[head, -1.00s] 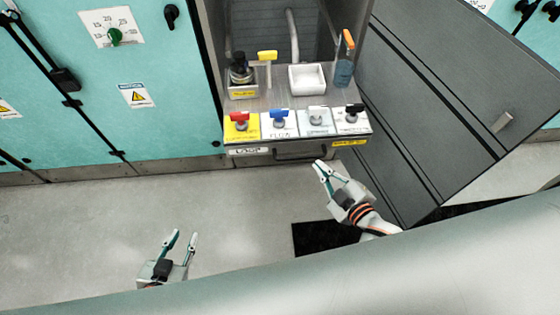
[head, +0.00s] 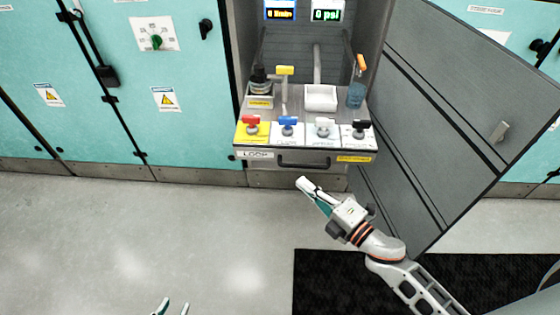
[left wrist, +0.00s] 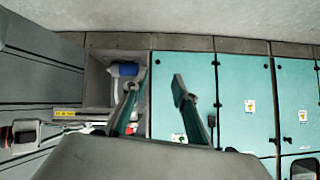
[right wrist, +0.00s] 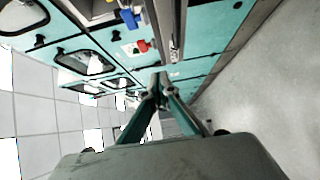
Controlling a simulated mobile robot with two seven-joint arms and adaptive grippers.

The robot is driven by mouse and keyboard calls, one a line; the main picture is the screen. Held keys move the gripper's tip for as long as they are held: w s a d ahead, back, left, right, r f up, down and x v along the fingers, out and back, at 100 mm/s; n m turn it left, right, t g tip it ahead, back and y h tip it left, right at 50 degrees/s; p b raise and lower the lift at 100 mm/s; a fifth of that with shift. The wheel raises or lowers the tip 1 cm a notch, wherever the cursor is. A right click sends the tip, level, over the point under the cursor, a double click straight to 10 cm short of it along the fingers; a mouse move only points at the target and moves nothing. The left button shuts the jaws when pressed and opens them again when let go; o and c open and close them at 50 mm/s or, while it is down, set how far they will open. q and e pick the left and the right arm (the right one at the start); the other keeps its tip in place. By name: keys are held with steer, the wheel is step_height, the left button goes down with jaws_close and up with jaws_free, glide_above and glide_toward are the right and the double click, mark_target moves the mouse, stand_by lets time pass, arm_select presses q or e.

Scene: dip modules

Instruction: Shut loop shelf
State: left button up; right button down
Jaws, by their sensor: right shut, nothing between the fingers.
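The loop shelf (head: 322,158) is a pulled-out drawer labelled LOOP with a dark handle (head: 303,163) on its front. Red, blue, white and black valve handles stand along its front strip. It sticks out of an open bay in the teal cabinet. My right gripper (head: 304,184) is shut and empty, just below and in front of the shelf's front, apart from it. The right wrist view shows its fingertips (right wrist: 160,80) together, with the red and blue valves above. My left gripper (head: 172,307) is open and empty low in the head view; its spread fingers show in the left wrist view (left wrist: 155,88).
A grey door (head: 440,110) stands open to the right of the bay. On the shelf are a white tray (head: 320,98), a blue bottle (head: 356,92) and a dark-topped bottle (head: 260,82). A black mat (head: 320,280) lies on the floor. The floor at left is clear.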

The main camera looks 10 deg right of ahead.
glide_toward(273, 146)
steer(key=a, duration=0.3)
steer(key=w, duration=0.3)
steer(key=shift+w+a, duration=0.25)
steer(key=shift+w+d, duration=0.1)
steer(key=shift+w, duration=0.25)
steer(key=shift+w+d+r+b, duration=0.1)
steer(key=shift+w+b, duration=0.2)
steer(key=shift+w, duration=0.15)
arm_select(q)
steer(key=shift+w+d, duration=0.15)
steer(key=shift+w, duration=0.05)
steer(key=shift+w+r, duration=0.1)
